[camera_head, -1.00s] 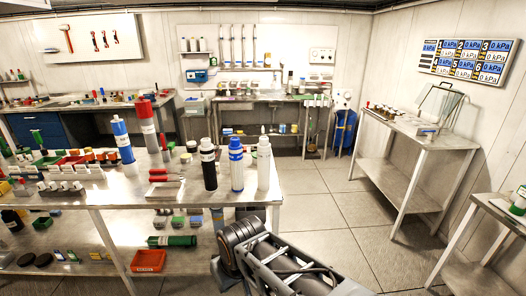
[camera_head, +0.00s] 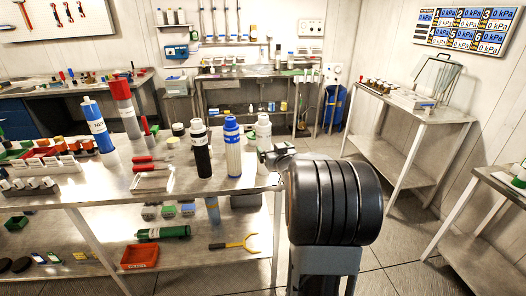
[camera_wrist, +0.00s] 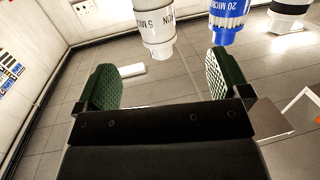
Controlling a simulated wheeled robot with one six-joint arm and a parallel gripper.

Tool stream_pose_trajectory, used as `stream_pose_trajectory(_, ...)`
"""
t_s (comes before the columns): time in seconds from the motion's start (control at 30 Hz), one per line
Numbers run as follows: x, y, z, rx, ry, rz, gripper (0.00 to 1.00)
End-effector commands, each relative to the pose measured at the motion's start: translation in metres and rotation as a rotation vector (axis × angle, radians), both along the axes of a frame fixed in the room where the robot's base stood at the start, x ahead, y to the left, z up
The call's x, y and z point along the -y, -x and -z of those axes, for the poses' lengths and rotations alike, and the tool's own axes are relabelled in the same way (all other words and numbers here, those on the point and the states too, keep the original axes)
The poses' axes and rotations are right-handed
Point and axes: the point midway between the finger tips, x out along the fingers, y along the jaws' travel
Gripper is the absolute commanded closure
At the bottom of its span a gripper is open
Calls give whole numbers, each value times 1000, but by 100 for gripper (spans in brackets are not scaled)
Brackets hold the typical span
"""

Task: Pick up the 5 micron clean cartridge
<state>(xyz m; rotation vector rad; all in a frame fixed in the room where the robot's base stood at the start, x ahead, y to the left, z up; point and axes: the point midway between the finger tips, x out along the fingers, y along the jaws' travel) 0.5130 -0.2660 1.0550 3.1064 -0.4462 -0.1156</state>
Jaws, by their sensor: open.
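The 5 micron clean cartridge is a white cylinder (camera_head: 263,133) standing upright at the right end of the near steel table. In the wrist view the white cartridge (camera_wrist: 156,27), with part of its "5 MICRON" label showing, is at the top, just beyond the gap between the fingers. My gripper (camera_wrist: 160,82) is open, with a green pad on each finger and nothing between them. In the head view my gripper (camera_head: 277,154) is at the table's right end, close beside the cartridge, and hides part of its lower side. I see no contact.
A blue-capped cartridge (camera_head: 233,148), marked 20 micron in the wrist view (camera_wrist: 230,20), stands close beside the white one. A black cartridge (camera_head: 201,150) stands left of it. A small tray (camera_head: 152,180) and red-handled tools lie farther left.

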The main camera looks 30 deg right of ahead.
Motion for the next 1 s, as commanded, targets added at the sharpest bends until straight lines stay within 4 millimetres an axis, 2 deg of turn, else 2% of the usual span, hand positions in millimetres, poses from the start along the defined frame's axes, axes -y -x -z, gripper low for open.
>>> stream_pose_trajectory(0.17,15,-11,1,64,6,-28,6)
stream_pose_trajectory(0.53,31,-70,0,74,7,-33,6)
stream_pose_trajectory(0.83,35,-88,0,72,7,-32,6)
stream_pose_trajectory(1.0,41,-110,1,72,7,-33,6)
